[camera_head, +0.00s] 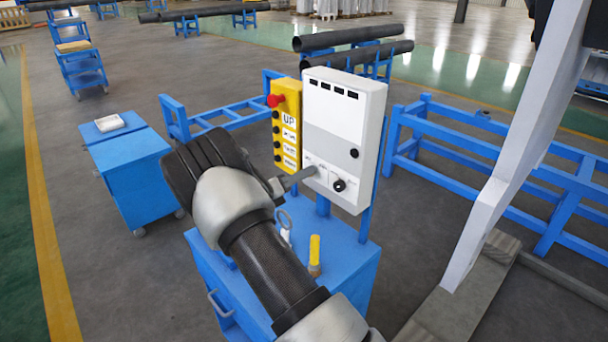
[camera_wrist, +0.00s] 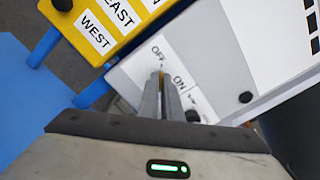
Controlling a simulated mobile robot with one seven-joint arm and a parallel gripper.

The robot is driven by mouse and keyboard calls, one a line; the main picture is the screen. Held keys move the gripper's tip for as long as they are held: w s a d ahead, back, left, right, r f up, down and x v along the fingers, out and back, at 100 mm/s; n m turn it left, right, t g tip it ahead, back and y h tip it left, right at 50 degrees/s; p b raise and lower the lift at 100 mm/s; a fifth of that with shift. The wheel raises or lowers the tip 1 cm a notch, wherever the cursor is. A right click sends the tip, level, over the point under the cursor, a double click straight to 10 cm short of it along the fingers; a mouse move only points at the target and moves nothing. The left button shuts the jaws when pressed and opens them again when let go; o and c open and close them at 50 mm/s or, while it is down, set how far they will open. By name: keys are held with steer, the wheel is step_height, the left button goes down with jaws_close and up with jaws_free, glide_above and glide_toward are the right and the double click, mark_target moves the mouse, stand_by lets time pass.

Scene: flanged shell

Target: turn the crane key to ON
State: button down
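A white control box (camera_head: 342,130) stands upright on a blue cart. Its lower panel has OFF and ON labels, which read clearly in the wrist view (camera_wrist: 170,66). My gripper (camera_head: 310,173) reaches the lower left of this panel from the left. In the wrist view, my gripper's fingers (camera_wrist: 161,88) are close together just below the labels. A thin, brass-coloured sliver, which looks like the crane key (camera_wrist: 161,76), shows between the fingertips. The fingers hide most of it, so its exact angle is hard to tell. The tips point between OFF and ON.
A yellow pendant (camera_head: 287,125) with a red button hangs left of the box, close to my gripper. Black knobs (camera_head: 339,185) sit right of my fingertips. The blue cart (camera_head: 345,262) carries a yellow cylinder (camera_head: 315,250). Blue frames (camera_head: 480,150) stand behind.

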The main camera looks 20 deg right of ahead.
steer(key=shift+f+m+b, duration=0.1)
steer(key=shift+m+b, duration=0.2)
steer(key=shift+s+m+b, duration=0.1)
steer(key=shift+m+b, duration=7.55)
steer(key=shift+m, duration=0.85)
steer(key=c, duration=2)
jaws_free()
